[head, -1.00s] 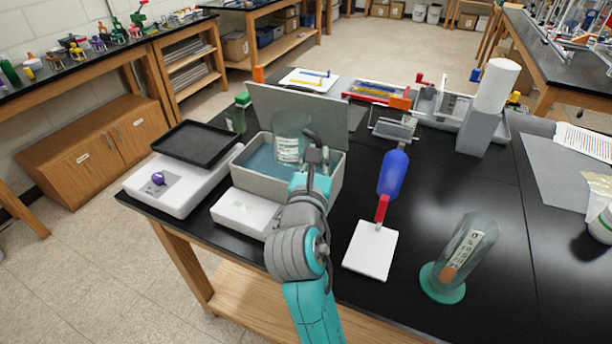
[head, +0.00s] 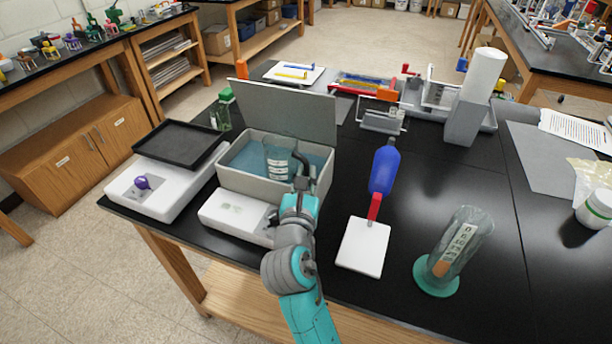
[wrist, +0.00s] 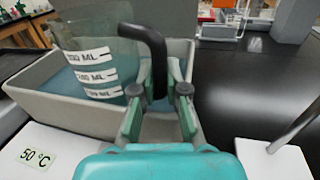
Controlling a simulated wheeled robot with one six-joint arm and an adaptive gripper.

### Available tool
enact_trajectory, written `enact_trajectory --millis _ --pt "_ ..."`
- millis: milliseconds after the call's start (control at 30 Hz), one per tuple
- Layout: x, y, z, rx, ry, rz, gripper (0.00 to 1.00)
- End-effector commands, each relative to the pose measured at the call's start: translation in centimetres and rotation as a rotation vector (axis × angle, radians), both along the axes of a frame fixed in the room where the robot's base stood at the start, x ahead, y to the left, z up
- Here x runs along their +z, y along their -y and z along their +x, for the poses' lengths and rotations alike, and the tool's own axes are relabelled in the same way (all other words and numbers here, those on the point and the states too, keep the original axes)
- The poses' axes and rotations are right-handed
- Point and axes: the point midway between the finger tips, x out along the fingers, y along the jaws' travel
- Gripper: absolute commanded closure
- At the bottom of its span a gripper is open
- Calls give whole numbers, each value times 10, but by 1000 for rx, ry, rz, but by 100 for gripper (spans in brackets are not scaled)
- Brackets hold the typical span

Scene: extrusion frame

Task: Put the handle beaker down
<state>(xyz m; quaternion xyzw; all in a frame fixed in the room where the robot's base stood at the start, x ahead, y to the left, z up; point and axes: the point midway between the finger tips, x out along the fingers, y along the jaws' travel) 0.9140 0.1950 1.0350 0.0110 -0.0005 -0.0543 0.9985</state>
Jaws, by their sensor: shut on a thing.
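The handle beaker (head: 279,160) is clear, with white volume labels and a black handle. It is upright inside the grey water bath (head: 245,184), which has its lid raised behind. The beaker also shows in the wrist view (wrist: 92,62), with its lower part down past the bath's near rim. Whether its base touches the bath floor is hidden. My gripper (head: 303,185) is at the bath's right front corner, shut on the black handle. In the wrist view the fingers (wrist: 160,100) stand on either side of the handle (wrist: 155,48).
A white box marked 50 °C (wrist: 42,157) fronts the bath. A balance with a black tray (head: 180,143) is left, a green-capped bottle (head: 224,110) behind. A blue thing on a stand with a white base (head: 363,247) and a tilted cylinder (head: 456,250) are right. Black bench between them is clear.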

Motion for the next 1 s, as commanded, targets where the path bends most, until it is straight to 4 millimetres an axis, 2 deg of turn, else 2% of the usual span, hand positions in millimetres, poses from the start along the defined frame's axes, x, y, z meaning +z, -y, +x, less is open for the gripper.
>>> enact_trajectory --millis 567,600,667,700,1000 --pt "-19 0 0 -2 -13 -3 100" --pt "-20 0 0 -2 -15 -2 80" --pt "-20 0 0 -2 -16 -2 65" --pt "-20 0 0 -2 -16 -2 63" --pt "-19 1 0 -3 -16 0 63"
